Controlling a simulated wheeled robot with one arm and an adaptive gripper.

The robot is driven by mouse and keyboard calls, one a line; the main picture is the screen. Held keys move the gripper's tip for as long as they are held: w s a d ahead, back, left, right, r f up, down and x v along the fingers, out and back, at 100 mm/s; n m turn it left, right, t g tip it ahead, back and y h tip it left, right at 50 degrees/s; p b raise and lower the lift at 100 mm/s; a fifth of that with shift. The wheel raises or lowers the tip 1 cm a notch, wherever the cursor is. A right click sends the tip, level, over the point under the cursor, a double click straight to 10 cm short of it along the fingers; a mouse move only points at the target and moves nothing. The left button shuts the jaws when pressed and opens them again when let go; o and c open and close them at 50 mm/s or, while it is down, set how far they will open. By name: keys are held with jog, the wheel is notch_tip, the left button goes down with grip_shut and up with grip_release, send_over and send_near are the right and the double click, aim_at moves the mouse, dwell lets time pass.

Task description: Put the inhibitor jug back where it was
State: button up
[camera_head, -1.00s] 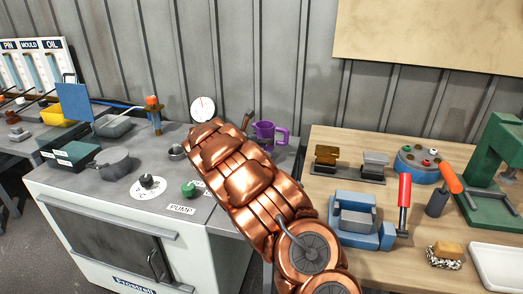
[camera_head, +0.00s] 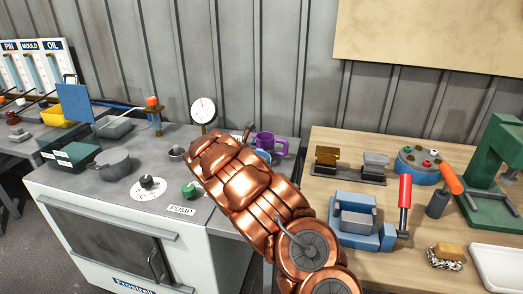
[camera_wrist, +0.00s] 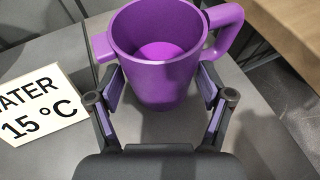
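The purple jug (camera_head: 266,142), with a handle on its right, is at the back right of the grey bench, partly behind my arm. In the wrist view the jug (camera_wrist: 160,62) is upright with its open mouth facing me and a brighter purple inside. My gripper (camera_wrist: 161,88) has one finger on each side of the jug's body, with the pads against it. The base is at or just above the grey surface; I cannot tell if it touches. My arm hides the fingers in the head view.
A white "WATER 15 °C" sign (camera_wrist: 40,104) lies left of the jug. A round gauge (camera_head: 202,110) stands behind my arm. The wooden table (camera_head: 305,182) on the right holds a blue vise (camera_head: 355,222) and a green press (camera_head: 490,165). A dark pot (camera_head: 113,162) sits on the left.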

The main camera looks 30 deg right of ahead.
jog(key=shift+o, duration=0.8)
jog(key=shift+r, duration=0.1)
jog(key=shift+a+r, duration=0.15)
jog(key=shift+v, duration=3.6)
